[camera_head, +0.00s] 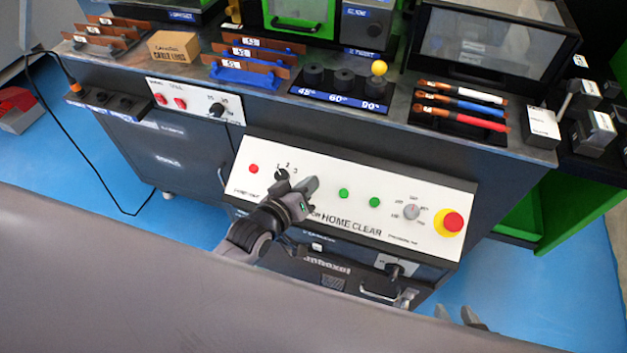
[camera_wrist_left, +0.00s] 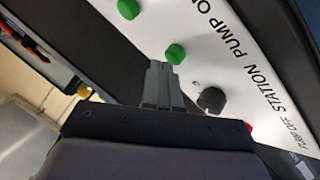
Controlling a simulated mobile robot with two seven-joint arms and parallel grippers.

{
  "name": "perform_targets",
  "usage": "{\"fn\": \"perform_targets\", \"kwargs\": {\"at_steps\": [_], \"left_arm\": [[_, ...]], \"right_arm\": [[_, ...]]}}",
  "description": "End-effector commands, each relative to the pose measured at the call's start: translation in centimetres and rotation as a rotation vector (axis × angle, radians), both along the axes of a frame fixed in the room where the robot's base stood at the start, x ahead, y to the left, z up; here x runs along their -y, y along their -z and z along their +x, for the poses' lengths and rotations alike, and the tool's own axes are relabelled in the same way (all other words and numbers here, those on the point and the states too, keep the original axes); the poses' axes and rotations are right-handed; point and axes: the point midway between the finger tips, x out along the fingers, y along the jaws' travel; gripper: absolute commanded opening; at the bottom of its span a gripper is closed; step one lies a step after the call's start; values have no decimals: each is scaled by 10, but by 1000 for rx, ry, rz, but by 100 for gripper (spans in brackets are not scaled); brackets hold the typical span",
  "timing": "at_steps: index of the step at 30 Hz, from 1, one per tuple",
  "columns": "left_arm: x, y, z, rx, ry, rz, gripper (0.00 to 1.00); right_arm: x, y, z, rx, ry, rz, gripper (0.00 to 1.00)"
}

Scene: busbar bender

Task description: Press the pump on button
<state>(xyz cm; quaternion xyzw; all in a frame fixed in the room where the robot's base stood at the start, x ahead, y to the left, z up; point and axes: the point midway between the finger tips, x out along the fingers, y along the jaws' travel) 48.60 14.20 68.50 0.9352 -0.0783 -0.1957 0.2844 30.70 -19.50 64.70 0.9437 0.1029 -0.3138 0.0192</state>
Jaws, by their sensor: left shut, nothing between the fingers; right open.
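The pump on button is a green button (camera_wrist_left: 175,53) beside the words PUMP ON on the white panel in the left wrist view. In the head view my left gripper hides it. My left gripper (camera_head: 312,184) is shut and empty, with its tips at the panel. In the left wrist view its fingertips (camera_wrist_left: 160,66) are right beside the lower left edge of the green button. Whether they touch it or press it in, I cannot tell. My right gripper (camera_head: 457,315) shows only its fingertips, open, at the lower right of the head view.
The white panel (camera_head: 300,222) also bears a red button (camera_head: 253,168), a black selector knob (camera_head: 281,175), two green buttons (camera_head: 343,193) (camera_head: 375,202), a grey dial (camera_head: 411,212) and a red emergency stop (camera_head: 453,221). Busbars and dies stand on the bench above.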

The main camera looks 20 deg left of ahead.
Motion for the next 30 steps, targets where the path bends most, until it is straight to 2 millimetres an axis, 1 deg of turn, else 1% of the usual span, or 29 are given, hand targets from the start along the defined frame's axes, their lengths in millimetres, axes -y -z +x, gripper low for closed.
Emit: {"fn": "perform_targets", "kwargs": {"at_steps": [1,4,17,20,30], "left_arm": [[0,-6,-1,0,0,-1,0],[0,-9,-3,1,-1,-1,0],[0,-11,-4,3,-1,-1,0],[0,-17,-6,2,0,0,0],[-1,-45,-19,2,0,0,0]], "right_arm": [[0,-7,0,0,0,0,43],[0,-12,0,0,0,0,43],[1,-13,0,-1,-5,-5,43],[1,-20,-1,-1,-6,-6,43],[1,-55,-1,-1,-6,-6,43]]}}
